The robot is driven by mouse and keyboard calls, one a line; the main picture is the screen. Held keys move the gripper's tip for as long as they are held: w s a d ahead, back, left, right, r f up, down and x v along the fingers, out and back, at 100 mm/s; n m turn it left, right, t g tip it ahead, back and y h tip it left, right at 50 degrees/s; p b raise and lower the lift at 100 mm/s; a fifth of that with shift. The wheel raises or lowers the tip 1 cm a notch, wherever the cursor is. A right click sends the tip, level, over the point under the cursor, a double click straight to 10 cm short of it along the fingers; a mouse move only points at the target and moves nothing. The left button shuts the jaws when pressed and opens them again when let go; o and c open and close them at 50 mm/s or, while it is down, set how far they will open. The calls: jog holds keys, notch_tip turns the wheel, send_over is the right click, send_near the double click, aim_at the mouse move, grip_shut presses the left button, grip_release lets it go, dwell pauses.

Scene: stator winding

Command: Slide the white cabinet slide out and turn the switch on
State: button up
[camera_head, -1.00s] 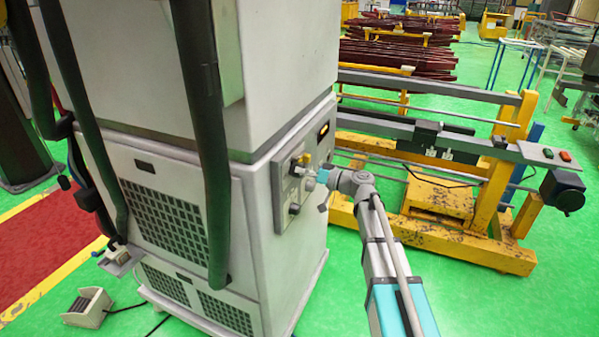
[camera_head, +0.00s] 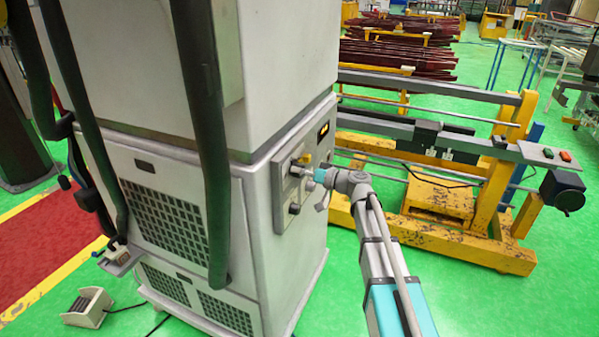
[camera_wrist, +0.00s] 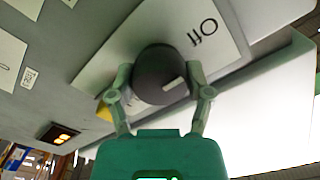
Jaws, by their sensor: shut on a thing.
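The white cabinet (camera_head: 262,250) stands left of my arm in the head view, with a control panel (camera_head: 282,215) on its right side. In the wrist view, the switch is a dark round knob (camera_wrist: 150,66) with a short white mark, on a light plate with an upside-down "Off" label (camera_wrist: 204,34) beside it. My gripper (camera_wrist: 160,84) has one finger on each side of the knob and is shut on it. In the head view, my gripper (camera_head: 313,174) is at the panel, and its fingertips are too small to make out. A yellow patch (camera_wrist: 104,113) beside the knob is partly hidden.
A lit orange display (camera_head: 323,131) sits high on the panel, and another dark knob (camera_head: 294,208) sits lower. Dark hoses (camera_head: 205,130) hang before the cabinet. A yellow frame machine (camera_head: 455,235) stands close right of my arm. Green floor is open in front.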

jog(key=shift+m, duration=0.5)
jog(key=m, duration=0.3)
jog(key=shift+m, duration=0.3)
jog(key=m, duration=1.3)
jog(key=shift+r, duration=0.1)
jog(key=shift+m, duration=0.3)
jog(key=o, duration=1.1)
jog(key=shift+o, duration=0.2)
